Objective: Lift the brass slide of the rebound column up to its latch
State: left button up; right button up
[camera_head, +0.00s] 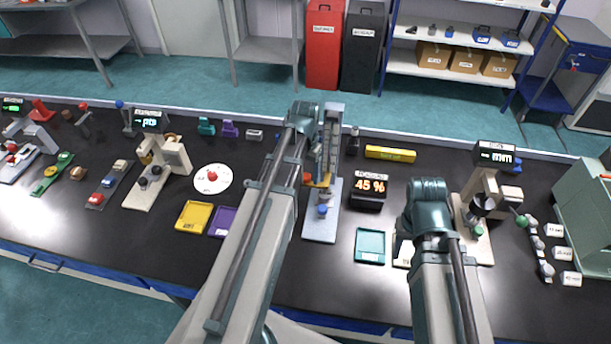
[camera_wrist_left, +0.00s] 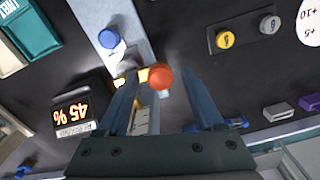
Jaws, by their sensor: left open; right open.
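The rebound column (camera_head: 331,135) stands upright on a pale base plate in the middle of the bench. Its brass slide (camera_head: 319,182) sits low on the column, with a red ball knob (camera_head: 306,178) sticking out on its left. In the left wrist view the red knob (camera_wrist_left: 161,77) shows between the fingertips of my open left gripper (camera_wrist_left: 162,72). I cannot tell whether either finger touches it. My left arm hides the left fingers in the head view. My right gripper (camera_head: 405,222) is over the bench to the right, its fingers mostly hidden. The latch cannot be made out.
A display reading 45 % (camera_head: 370,186) stands right of the column, with a yellow box (camera_head: 390,153) behind it. A teal tray (camera_head: 370,246) lies in front. Yellow (camera_head: 194,217) and purple (camera_head: 222,222) trays lie left. A blue knob (camera_head: 322,210) rises from the column's base.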

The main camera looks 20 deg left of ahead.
pick_arm(q)
grip_shut()
dwell(1.4)
